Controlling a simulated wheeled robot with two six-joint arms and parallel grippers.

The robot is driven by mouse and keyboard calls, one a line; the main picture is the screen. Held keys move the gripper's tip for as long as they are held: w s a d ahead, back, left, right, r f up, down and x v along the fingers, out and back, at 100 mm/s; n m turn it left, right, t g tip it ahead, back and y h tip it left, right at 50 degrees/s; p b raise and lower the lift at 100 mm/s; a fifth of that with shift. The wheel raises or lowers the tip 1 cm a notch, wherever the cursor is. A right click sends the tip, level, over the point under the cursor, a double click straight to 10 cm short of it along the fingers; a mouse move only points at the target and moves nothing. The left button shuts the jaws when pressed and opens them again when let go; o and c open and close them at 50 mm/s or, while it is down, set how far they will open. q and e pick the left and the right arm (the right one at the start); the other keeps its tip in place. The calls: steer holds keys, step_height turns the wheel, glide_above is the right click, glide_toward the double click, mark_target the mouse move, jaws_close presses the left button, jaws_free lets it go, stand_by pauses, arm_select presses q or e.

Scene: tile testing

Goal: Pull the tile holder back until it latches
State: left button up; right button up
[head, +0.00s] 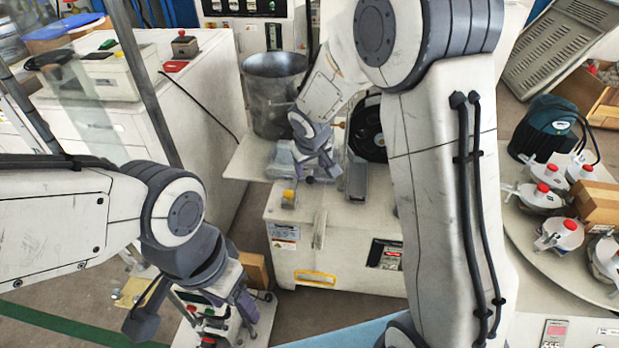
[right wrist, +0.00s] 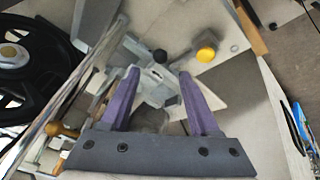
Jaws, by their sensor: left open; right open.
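A grey metal fixture (head: 283,160), which seems to be the tile holder, sits on top of the white machine (head: 340,225) beside a black wheel. In the right wrist view a grey metal piece (right wrist: 155,80) with a black knob lies between and beyond my purple fingertips. My right gripper (head: 328,168) is over the machine top, close to the fixture, and partly hides it. It is open in the right wrist view (right wrist: 160,75); I cannot tell whether it touches the metal. My left gripper (head: 228,300) is open at lower left, away from the fixture, pointing down.
The black wheel (head: 368,128) stands right of the fixture. A metal bucket (head: 272,95) stands behind. A yellow button (right wrist: 206,52) is near the fixture. White jars with red caps (head: 545,190) stand on a round table at right. A small control box stands below my left gripper.

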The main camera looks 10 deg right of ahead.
mark_target(310, 178)
steer(key=b+x, duration=0.2)
steer(key=x, duration=0.5)
steer(key=shift+f, duration=0.2)
jaws_close()
stand_by(1.1)
